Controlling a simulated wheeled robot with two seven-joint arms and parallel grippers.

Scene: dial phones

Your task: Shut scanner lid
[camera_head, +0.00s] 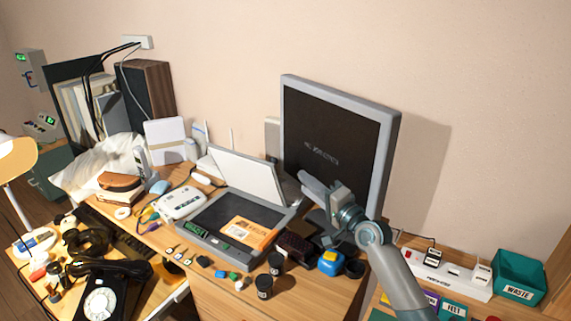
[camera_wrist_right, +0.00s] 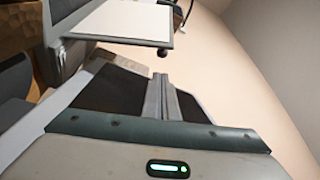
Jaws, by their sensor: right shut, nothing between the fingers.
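The scanner (camera_head: 182,231) sits on the desk with its lid (camera_head: 246,176) raised, tilted back and showing its white inner face. An orange packet (camera_head: 247,232) lies on the dark scanner glass. My right gripper (camera_head: 306,180) is shut and empty, to the right of the lid and in front of the monitor. It looks apart from the lid. In the right wrist view, the shut fingers (camera_wrist_right: 161,92) point up the picture, and a white panel with a grey rim, apparently the lid (camera_wrist_right: 125,20), shows beyond them. My left gripper is not in view.
A large monitor (camera_head: 334,135) stands behind my right gripper. A white device (camera_head: 182,203) is left of the scanner. A black dial phone (camera_head: 103,298) is at front left.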

